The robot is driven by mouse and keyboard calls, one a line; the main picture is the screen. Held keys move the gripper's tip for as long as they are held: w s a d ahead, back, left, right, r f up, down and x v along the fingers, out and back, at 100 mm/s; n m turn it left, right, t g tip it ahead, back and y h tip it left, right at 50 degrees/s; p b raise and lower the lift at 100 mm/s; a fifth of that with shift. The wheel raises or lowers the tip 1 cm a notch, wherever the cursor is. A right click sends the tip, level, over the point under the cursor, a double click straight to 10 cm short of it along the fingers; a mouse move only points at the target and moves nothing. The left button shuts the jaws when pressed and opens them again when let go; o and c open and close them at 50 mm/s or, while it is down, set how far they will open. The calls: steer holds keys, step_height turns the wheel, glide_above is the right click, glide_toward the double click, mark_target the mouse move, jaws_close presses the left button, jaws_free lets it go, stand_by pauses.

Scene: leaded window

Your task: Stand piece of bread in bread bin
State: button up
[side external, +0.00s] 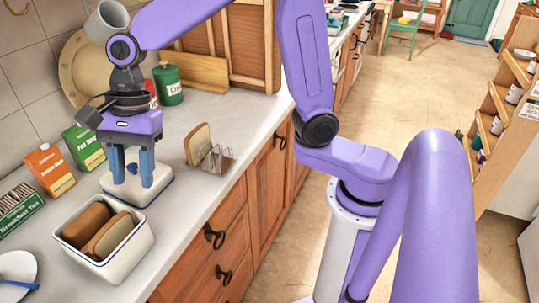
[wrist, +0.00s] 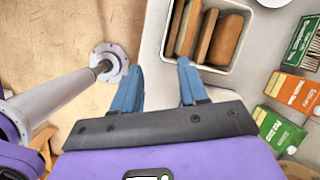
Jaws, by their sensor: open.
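A piece of bread (side external: 197,143) stands upright in a wire toast rack (side external: 218,160) on the counter in the side view. The white bread bin (side external: 132,256) is open at the front left of the counter. It holds brown pieces of bread standing side by side, a darker one (side external: 86,222) and a paler one (side external: 112,236). The bin (wrist: 215,69) also shows at the top of the wrist view, beyond my fingertips. My gripper (side external: 132,184) is open and empty, pointing down, left of the toast rack and behind the bin in the side view. The toast rack is outside the wrist view.
A white lid with a blue knob (side external: 132,168) lies on the counter behind my fingers. Orange (side external: 50,170) and green (side external: 83,147) cartons and a tea box (side external: 18,208) stand along the wall. A green canister (side external: 168,84) stands behind. The counter's front edge is close.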

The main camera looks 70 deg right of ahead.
steer(key=s+d+f+n+h, duration=0.1)
steer(key=s+d+f+n, duration=0.1)
steer(key=s+d+n, duration=0.7)
steer(key=s+d+f+n+h, duration=0.2)
steer(key=s+d+n, duration=0.7)
steer(key=n, duration=0.8)
steer(key=s, duration=0.3)
steer(key=shift+d, duration=0.4)
